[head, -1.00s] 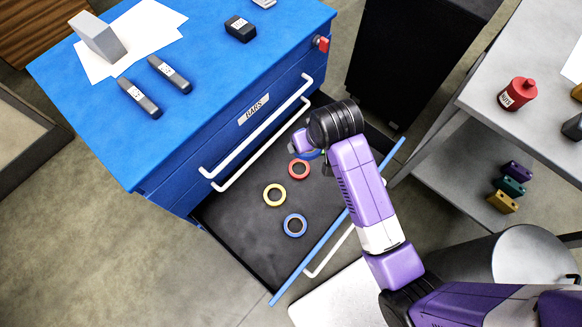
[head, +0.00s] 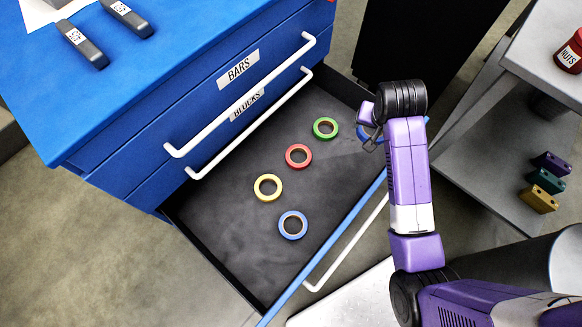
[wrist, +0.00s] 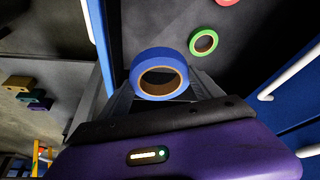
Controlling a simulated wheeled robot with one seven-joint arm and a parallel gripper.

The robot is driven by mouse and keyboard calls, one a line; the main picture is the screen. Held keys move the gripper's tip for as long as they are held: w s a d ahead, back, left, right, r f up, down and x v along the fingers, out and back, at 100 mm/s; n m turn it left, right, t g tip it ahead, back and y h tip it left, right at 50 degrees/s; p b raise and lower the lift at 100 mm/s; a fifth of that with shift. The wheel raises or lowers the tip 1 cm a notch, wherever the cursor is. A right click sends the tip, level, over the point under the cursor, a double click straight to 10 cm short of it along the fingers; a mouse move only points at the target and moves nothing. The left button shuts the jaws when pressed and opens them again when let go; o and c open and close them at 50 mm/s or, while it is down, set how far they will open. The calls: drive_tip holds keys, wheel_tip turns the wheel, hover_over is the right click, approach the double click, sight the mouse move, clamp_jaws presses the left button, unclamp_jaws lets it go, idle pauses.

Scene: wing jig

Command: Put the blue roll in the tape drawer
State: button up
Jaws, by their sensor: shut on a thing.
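My gripper (head: 371,138) is shut on a blue roll (wrist: 149,60), which has a brown core and shows large in the wrist view between the fingers. In the head view the held roll is mostly hidden by my gripper, near the right part of the open drawer's front edge. The open drawer (head: 215,245) has a dark floor and a blue front. On its floor lie a green roll (head: 325,120), a red roll (head: 291,157), a yellow roll (head: 260,191) and another blue roll (head: 285,231). The open drawer's own label is not visible.
Above the open drawer, the blue cabinet has shut drawers labelled BARS (head: 238,69) and BLOCKS (head: 247,105) with white handles. A grey shelf unit (head: 470,150) stands at the right with coloured blocks (head: 545,180). The drawer floor has bare room around the rolls.

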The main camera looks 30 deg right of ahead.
sight(356, 161)
wheel_tip(356, 161, down, 20)
drive_tip(key=b, duration=0.6)
drive_tip(key=shift+b, duration=0.3)
drive_tip(key=shift+f, duration=0.1)
drive_tip(key=o, duration=1)
drive_tip(key=shift+f, duration=0.1)
drive_tip(key=shift+c, duration=0.2)
drive_tip(key=shift+o, duration=0.7)
drive_tip(key=shift+r, duration=0.25)
drive_tip(key=p+v, duration=0.4)
drive_tip(key=v, duration=0.7)
drive_tip(key=shift+a+r, duration=0.2)
drive_tip(key=shift+r, duration=0.15)
